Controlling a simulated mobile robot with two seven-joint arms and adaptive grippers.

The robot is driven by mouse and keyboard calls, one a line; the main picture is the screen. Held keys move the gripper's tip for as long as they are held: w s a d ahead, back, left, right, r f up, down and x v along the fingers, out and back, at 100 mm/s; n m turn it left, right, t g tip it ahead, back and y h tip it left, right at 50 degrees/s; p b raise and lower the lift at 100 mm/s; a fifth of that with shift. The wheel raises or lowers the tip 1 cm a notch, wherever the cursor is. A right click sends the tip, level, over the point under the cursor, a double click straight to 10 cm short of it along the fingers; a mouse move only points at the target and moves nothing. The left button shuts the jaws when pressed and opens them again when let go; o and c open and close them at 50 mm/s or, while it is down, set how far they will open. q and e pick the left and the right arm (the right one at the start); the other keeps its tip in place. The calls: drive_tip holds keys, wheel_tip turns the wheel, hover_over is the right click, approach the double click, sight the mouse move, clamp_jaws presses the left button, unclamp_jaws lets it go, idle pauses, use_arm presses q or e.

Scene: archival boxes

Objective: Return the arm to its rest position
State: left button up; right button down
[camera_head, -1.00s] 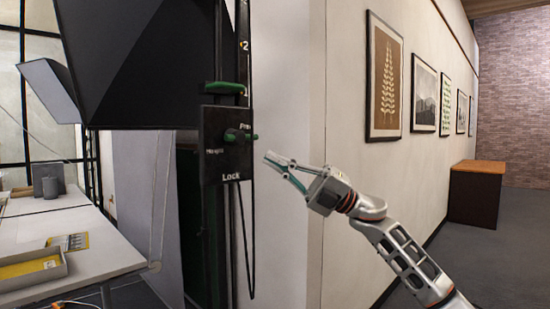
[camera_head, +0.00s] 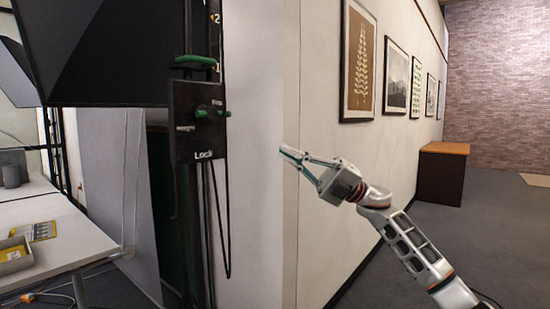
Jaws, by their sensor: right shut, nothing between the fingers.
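My right arm comes in from the lower right, and its gripper (camera_head: 291,156) is up in front of the white wall corner. The gripper is shut with nothing between its fingers. It points up and to the left, toward the black control panel (camera_head: 198,121) marked "Lock", and is clear of it by a visible gap. The panel carries a green-tipped knob (camera_head: 213,113), with a green handle (camera_head: 196,62) above it. My left gripper is not in the picture.
A large black hood (camera_head: 95,50) hangs at the upper left. A white table (camera_head: 75,240) with a tray (camera_head: 14,255) stands at the lower left. Framed pictures (camera_head: 358,62) hang on the right wall. A wooden-topped cabinet (camera_head: 442,172) stands farther back, with open grey floor (camera_head: 430,240) around it.

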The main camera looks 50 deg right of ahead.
drive_tip(key=w+a+f+m+t+h+p, duration=0.1)
drive_tip(key=w+f+m+t+h+p, duration=0.2)
drive_tip(key=f+m, duration=0.4)
drive_tip(key=w+a+f+m+t+h, duration=0.2)
drive_tip(key=w+f+m+t+h, duration=0.15)
drive_tip(key=f, duration=0.55)
drive_tip(key=s+a+f+m+g+h+p, duration=0.15)
drive_tip(key=a+f+m+h, duration=0.3)
drive_tip(key=f, duration=0.65)
drive_tip(key=s+a+f+m+g+h+p, duration=0.15)
drive_tip(key=s+a+f+m+h, duration=0.35)
drive_tip(key=f, duration=0.6)
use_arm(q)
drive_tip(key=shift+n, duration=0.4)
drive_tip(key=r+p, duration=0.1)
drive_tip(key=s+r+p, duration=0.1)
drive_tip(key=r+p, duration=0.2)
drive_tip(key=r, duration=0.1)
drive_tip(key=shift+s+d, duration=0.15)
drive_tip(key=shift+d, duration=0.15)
use_arm(e)
drive_tip(key=s+a+f+m+g, duration=0.7)
drive_tip(key=s+a+f, duration=1.1)
drive_tip(key=s+f, duration=0.3)
drive_tip(key=shift+a+f+m+g, duration=0.4)
drive_tip(key=shift+f+m, duration=0.1)
drive_tip(key=shift+f, duration=0.4)
